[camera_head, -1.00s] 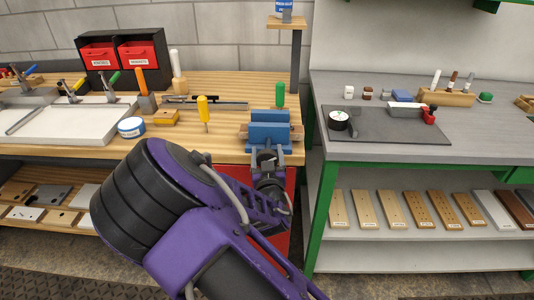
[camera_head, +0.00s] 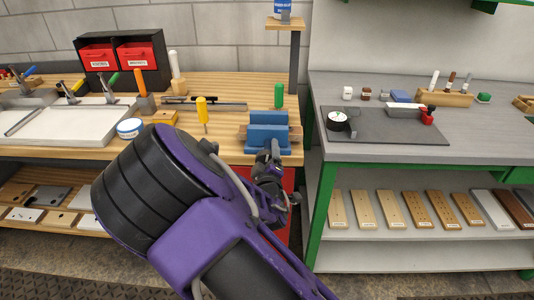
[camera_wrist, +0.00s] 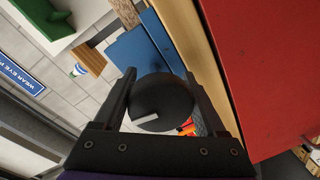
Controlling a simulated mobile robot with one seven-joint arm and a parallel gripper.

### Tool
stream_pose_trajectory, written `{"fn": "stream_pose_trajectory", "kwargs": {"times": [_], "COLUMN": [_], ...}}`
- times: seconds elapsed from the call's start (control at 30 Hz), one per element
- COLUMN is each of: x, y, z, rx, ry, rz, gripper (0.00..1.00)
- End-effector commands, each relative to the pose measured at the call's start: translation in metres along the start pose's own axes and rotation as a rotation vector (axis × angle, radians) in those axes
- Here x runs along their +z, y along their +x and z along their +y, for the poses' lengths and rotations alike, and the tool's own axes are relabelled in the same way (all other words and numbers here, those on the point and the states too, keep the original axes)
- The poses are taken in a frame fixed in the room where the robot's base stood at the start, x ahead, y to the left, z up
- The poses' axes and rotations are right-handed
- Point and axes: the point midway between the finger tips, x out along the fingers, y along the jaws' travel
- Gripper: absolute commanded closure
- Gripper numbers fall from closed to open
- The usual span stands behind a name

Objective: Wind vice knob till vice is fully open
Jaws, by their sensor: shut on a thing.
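The blue vice (camera_head: 267,132) is fixed at the front right edge of the wooden workbench, with wooden faces at its jaws. Its blue body (camera_wrist: 143,52) also shows in the wrist view. The dark round vice knob (camera_wrist: 160,102) sits between my gripper's two fingers, at the front of the vice. My gripper (camera_head: 268,160) is at the vice's front and shut on the knob; in the wrist view the fingers (camera_wrist: 162,98) lie on either side of it. The arm hides part of the vice's front in the head view, and how far the jaws stand apart is hard to tell.
A yellow-handled tool (camera_head: 203,110) and a green-handled tool (camera_head: 279,96) stand near the vice. A red panel (camera_wrist: 265,70) lies close beside my gripper below the bench top. A grey bench (camera_head: 440,140) with a dark mat stands to the right.

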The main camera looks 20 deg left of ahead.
Motion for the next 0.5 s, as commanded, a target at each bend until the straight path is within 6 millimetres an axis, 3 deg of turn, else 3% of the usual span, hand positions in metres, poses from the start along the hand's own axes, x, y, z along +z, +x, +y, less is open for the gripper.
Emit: {"fn": "stream_pose_trajectory", "kwargs": {"times": [0.5], "x": [-0.0003], "y": [-0.0001], "z": [-0.0007], "rx": [-0.002], "ry": [-0.175], "rz": [-0.015], "gripper": [0.82]}}
